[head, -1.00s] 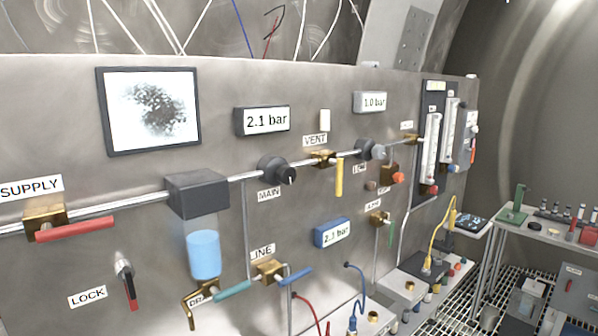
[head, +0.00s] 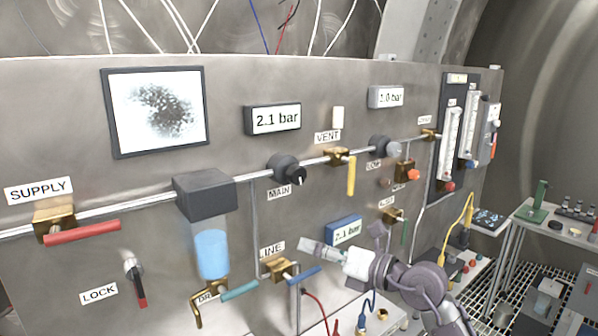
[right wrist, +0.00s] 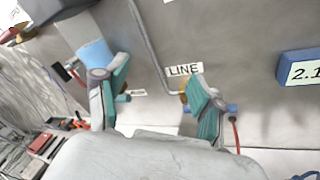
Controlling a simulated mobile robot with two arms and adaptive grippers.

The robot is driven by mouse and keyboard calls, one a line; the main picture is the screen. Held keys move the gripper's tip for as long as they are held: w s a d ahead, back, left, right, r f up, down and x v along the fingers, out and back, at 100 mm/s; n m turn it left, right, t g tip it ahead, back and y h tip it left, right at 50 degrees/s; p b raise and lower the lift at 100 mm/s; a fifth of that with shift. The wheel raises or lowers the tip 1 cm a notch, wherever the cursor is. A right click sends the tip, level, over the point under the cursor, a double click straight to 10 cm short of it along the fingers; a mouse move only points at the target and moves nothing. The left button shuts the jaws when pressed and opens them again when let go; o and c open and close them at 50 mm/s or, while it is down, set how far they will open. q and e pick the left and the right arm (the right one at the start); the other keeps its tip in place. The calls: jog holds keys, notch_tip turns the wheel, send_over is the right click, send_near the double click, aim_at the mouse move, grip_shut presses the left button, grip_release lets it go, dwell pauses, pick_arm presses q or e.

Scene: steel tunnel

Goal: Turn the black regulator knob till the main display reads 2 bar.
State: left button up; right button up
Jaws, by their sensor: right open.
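The black regulator knob (head: 287,170) labelled MAIN sits on the pipe across the steel panel. The main display (head: 275,118) above it reads 2.1 bar. My right gripper (head: 318,250) comes in from the lower right in the head view, below the knob and apart from it. In the right wrist view its two teal-padded fingers (right wrist: 160,92) are spread wide with nothing between them. The knob is not visible in the right wrist view. My left gripper is not in view.
Near the right gripper are the LINE valve with its blue handle (head: 303,278) and a blue-framed display (head: 345,230) reading 2.1 bar. The yellow VENT handle (head: 351,176) hangs right of the knob. A filter with a blue bowl (head: 212,254) hangs to the left.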

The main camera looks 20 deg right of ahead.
aim_at(300, 177)
jog(key=s+d+r+n+t+h, duration=0.2)
jog(key=r, duration=0.4)
jog(key=s+d+r+n+t+h, duration=0.1)
jog(key=s+r+h, duration=0.15)
jog(key=r, duration=0.45)
jog(key=p+x, duration=0.6)
jog(key=x, duration=0.6)
jog(key=shift+d+f, duration=0.1)
jog(key=shift+d, duration=0.05)
jog(key=shift+p+x, duration=0.4)
jog(key=shift+x, duration=0.4)
jog(key=shift+f, duration=0.15)
jog(key=shift+c, duration=0.3)
